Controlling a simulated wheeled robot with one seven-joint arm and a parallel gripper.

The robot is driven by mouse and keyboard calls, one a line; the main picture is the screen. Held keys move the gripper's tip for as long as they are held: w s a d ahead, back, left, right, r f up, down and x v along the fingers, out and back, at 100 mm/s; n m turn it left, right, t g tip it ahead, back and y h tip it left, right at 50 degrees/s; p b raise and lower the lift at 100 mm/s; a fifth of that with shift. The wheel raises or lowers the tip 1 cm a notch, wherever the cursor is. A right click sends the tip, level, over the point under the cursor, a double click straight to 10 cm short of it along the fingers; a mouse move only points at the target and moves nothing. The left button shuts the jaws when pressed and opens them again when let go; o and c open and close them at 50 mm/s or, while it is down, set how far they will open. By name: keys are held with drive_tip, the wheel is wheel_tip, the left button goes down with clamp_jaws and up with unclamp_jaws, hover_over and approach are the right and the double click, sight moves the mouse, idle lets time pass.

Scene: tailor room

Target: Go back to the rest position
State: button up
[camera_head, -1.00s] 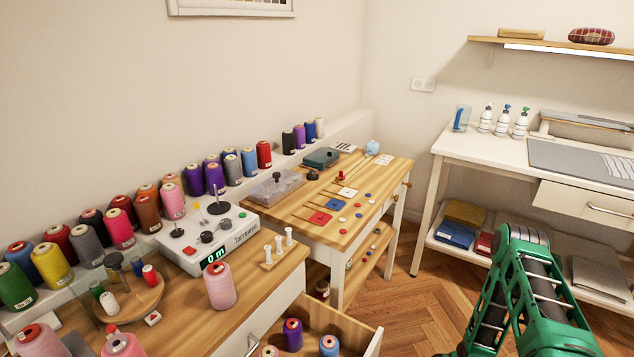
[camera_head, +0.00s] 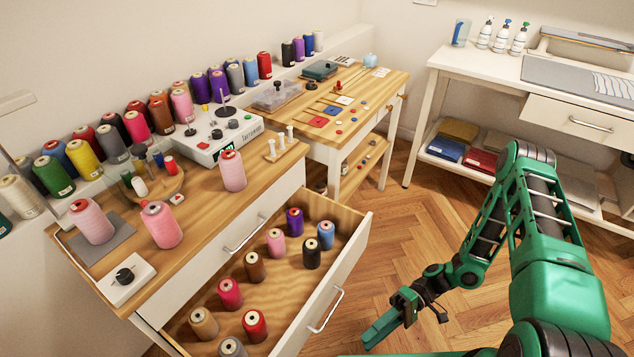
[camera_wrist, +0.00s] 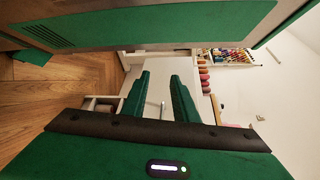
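My green arm reaches down over the wooden floor at the lower right of the head view. My gripper (camera_head: 408,328) hangs at its end, over the floor to the right of the open drawer (camera_head: 318,264). In the wrist view my gripper (camera_wrist: 161,77) shows two green fingers standing apart with nothing between them. It is open and empty, and touches nothing that I can see.
The drawer juts out from the wooden sewing table (camera_head: 200,222) and holds several thread spools. A second small table (camera_head: 385,95) stands behind it. A white workbench (camera_head: 478,68) stands at the back right. The floor (camera_head: 410,225) between them is clear.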

drive_tip(key=w+d+r+m+t+h, duration=0.2)
drive_tip(key=w+d+r+h, duration=0.2)
drive_tip(key=d+r, duration=0.55)
drive_tip(key=w+d+r+m+t+h, duration=0.15)
drive_tip(key=w+d+r+h, duration=0.3)
drive_tip(key=d+r, duration=0.45)
drive_tip(key=s+d+r+m+t+h, duration=0.2)
drive_tip(key=s+r, duration=0.4)
drive_tip(key=r, duration=0.5)
drive_tip(key=s+d+r+m+t+h, duration=0.2)
drive_tip(key=s+d+r+m+t, duration=0.2)
drive_tip(key=r, duration=0.7)
drive_tip(key=shift+s+d+m+h, duration=0.35)
drive_tip(key=shift+s+d+m, duration=0.45)
drive_tip(key=shift+s, duration=0.4)
drive_tip(key=shift+r, duration=0.1)
drive_tip(key=shift+w+f, duration=0.25)
drive_tip(key=shift+w, duration=0.35)
